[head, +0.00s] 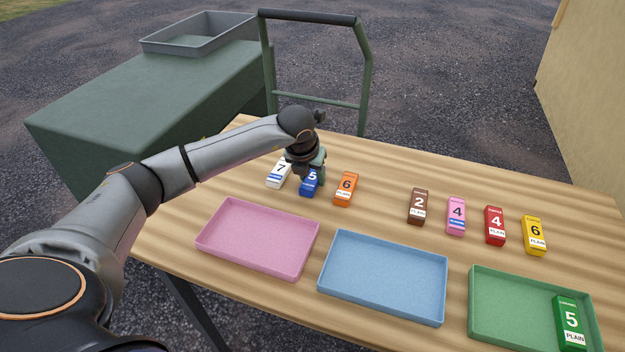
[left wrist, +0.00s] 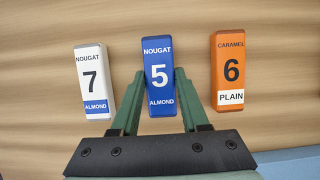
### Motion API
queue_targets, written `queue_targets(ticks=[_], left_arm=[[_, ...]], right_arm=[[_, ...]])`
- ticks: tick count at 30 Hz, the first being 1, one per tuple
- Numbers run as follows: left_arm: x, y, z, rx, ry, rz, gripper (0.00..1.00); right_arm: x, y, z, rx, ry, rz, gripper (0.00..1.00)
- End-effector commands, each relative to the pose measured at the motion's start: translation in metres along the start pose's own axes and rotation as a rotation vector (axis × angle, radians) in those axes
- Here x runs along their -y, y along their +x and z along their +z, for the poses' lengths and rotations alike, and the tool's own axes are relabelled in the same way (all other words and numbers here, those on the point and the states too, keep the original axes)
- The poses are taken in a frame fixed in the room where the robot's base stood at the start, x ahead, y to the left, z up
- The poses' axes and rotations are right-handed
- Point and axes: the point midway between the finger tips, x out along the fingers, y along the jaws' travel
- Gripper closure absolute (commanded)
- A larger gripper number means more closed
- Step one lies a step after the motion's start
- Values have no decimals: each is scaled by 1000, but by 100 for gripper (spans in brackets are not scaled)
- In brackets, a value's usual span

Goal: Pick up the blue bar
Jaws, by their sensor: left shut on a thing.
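The blue bar (head: 309,185) lies on the wooden table, between the white bar and the orange bar. In the left wrist view the blue bar (left wrist: 158,75) reads NOUGAT, 5, ALMOND. My left gripper (head: 312,170) is over it from above, and in the left wrist view its green fingers (left wrist: 158,98) stand on both sides of the bar, shut on it. The bar appears to be at table level; I cannot tell whether it is lifted. My right gripper is not in view.
A white bar (head: 279,173) and an orange bar (head: 346,188) stand close on either side. Brown (head: 417,206), pink (head: 456,215), red (head: 495,225) and yellow (head: 534,235) bars are to the right. Pink (head: 255,240), blue (head: 380,278) and green (head: 510,312) trays lie in front; the green one holds a green bar (head: 571,322).

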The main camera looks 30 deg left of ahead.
Motion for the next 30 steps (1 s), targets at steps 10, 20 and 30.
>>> queue_targets(ticks=[10,20,30], left_arm=[[0,0,0,0,0,0,100],[0,-1,0,0,0,0,100],[0,-32,15,7,-1,-2,100]], right_arm=[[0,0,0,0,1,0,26],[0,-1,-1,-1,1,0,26],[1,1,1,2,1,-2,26]])
